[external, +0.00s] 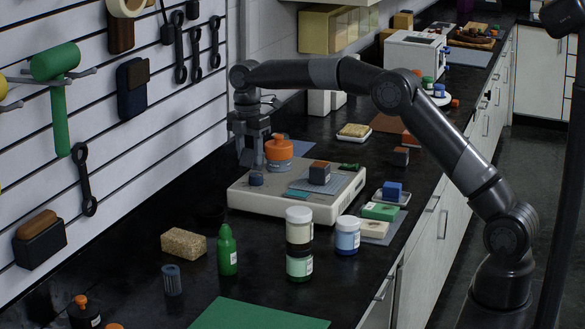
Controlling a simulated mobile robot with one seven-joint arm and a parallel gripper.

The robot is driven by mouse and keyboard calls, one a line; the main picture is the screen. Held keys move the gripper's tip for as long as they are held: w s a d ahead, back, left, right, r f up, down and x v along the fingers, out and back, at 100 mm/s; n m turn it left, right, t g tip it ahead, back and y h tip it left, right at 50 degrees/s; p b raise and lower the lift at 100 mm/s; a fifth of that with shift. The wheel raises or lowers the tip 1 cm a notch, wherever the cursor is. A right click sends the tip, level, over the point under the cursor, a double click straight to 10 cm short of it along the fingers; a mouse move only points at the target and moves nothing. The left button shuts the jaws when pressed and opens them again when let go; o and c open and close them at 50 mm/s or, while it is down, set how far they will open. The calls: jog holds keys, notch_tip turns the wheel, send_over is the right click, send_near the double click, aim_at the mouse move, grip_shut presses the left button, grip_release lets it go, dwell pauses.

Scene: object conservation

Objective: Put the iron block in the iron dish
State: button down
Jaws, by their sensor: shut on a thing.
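My gripper (251,158) points down over the back left part of a low white platform (262,200). It is shut on a dark grey thing between its fingers, too small and dark to make out clearly. I cannot tell from this view whether it is the iron block. An orange-topped jar (279,149) stands just right of the gripper. A small dark blue-grey piece (256,179) sits on the platform just below it. I cannot pick out the iron dish with certainty.
In front of the platform stand stacked jars (299,242), a blue jar (347,235), a green bottle (227,250) and a sponge (184,243). A blue block (392,190) sits on a small white dish (402,198) to the right. Tools hang on the left wall.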

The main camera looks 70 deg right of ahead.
jog(key=n, duration=0.1)
jog(key=n+h, duration=0.1)
jog(key=n, duration=0.1)
jog(key=shift+s+a+r+n+h, duration=0.1)
jog(key=shift+a+r+n+h, duration=0.1)
jog(key=shift+r+n+h, duration=0.15)
jog(key=n+t+h, duration=0.1)
jog(key=n, duration=0.3)
jog(key=shift+s+r, duration=0.1)
jog(key=n+t, duration=0.1)
jog(key=n+h, duration=0.1)
jog(key=shift+r+n+t, duration=0.2)
jog(key=shift+n+t, duration=0.15)
jog(key=shift+t, duration=0.05)
jog(key=shift+a+n+t, duration=0.15)
jog(key=shift+n+t, duration=0.25)
jog(key=shift+n, duration=0.2)
jog(key=shift+w+a, duration=0.1)
jog(key=shift+w, duration=0.1)
jog(key=shift+w+a+f, duration=1)
jog(key=shift+a+f, duration=0.65)
jog(key=shift+f, duration=0.15)
jog(key=shift+w+a+f, duration=1)
jog(key=shift+a+f, duration=0.6)
jog(key=shift+f, duration=0.2)
jog(key=shift+w+a+f, duration=1)
jog(key=shift+a+f, duration=0.65)
jog(key=shift+f, duration=0.15)
jog(key=shift+f, duration=0.35)
